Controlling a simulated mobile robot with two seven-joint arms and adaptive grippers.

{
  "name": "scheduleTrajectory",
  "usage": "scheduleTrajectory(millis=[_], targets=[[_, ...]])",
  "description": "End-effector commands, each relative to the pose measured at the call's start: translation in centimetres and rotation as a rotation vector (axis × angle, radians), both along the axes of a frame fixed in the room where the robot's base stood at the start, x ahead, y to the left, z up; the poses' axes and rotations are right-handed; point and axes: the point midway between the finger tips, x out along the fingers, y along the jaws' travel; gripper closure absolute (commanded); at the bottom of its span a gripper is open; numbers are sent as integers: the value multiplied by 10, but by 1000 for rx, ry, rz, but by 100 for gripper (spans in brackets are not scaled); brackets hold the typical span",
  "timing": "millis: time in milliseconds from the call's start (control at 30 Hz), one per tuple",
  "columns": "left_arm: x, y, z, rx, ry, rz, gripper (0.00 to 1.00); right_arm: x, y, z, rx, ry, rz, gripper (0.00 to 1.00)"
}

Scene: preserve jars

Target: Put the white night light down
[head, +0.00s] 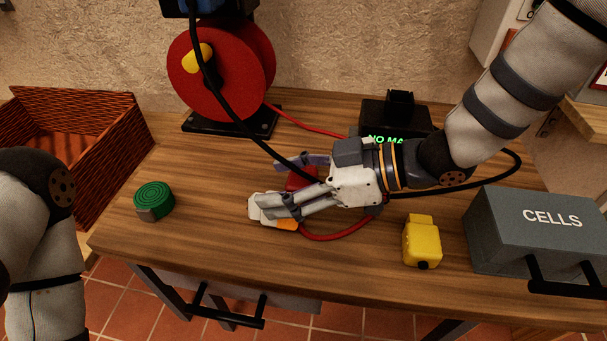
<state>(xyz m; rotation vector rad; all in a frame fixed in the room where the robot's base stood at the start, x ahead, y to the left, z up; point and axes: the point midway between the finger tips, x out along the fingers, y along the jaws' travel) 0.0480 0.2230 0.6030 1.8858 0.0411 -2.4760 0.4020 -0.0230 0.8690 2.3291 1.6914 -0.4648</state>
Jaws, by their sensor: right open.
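The white night light (256,211), a small white body with an orange part, is on the wooden table, left of the middle. My right gripper (277,184) reaches in from the right, low over the table. Its fingers are spread open. The lower finger passes over the night light and hides part of it; I cannot tell whether they touch. A red object (300,178) shows between the fingers, partly hidden. My left arm shows at the left edge, but its gripper is out of view.
A green coiled disc (154,198) lies at the table's left. A red reel (222,75) and a black display box (395,115) stand behind. A yellow device (422,243) and a grey CELLS box (540,230) are at the right. Black and red cables cross the table. A wicker basket (75,140) is at left.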

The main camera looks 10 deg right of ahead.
Motion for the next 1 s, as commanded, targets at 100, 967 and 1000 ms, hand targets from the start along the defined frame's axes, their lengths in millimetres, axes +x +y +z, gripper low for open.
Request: scheduleTrajectory(millis=[100, 967, 1000], targets=[[1, 0, 1, 0, -4, 0, 60, 0, 0, 6, 0, -2, 0, 41], [22, 0, 21, 0, -77, 1, 60, -34, -106, 50, 1, 2, -1, 41], [21, 0, 21, 0, -77, 1, 60, -34, -106, 50, 1, 2, -1, 41]])
